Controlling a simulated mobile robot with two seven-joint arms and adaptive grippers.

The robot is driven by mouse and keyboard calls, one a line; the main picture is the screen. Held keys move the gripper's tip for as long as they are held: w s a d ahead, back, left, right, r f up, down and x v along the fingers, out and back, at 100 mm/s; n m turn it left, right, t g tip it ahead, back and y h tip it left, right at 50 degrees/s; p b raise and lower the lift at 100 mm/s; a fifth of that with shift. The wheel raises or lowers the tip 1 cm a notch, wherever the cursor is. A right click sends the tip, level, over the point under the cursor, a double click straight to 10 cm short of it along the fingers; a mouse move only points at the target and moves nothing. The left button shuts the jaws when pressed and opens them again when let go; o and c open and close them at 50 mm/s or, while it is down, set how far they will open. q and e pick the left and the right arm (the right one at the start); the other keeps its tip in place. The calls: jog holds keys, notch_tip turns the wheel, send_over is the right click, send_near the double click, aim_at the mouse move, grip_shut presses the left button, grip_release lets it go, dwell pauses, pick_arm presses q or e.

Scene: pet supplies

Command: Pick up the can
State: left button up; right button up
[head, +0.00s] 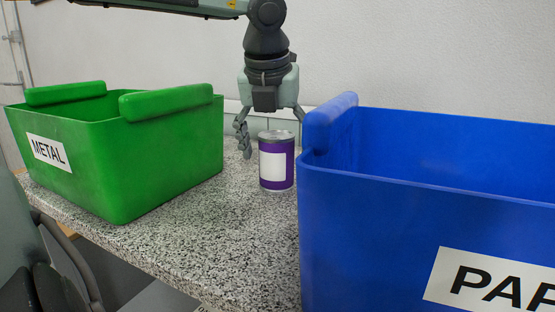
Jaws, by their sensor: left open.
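A purple can (277,160) with a white label and a silver lid stands upright on the speckled counter, between the green and blue bins. My left gripper (271,132) comes down from above, right at the can's top. Its fingers are spread apart, one to the left of the can and one to the right, the right one partly hidden behind the blue bin's edge. The gripper is open and holds nothing. I cannot tell whether the fingers are level with the can in depth or a little behind it. My right gripper is not in view.
A green bin (150,172) labelled METAL stands on the left. A large blue bin (385,215), its label cut off at "PAP", stands close on the right. The speckled counter (235,235) is bare in front of the can. A wall rises behind.

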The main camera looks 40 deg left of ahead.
aim_at(278, 164)
pick_arm(q)
jog(key=x, duration=0.4)
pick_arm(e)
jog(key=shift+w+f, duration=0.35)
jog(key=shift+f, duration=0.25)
pick_arm(q)
jog(key=shift+c, duration=0.8)
jog(key=c, duration=1.1)
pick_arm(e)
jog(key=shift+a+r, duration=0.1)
pick_arm(q)
jog(key=shift+o, duration=0.2)
jog(key=shift+w+r, duration=0.1)
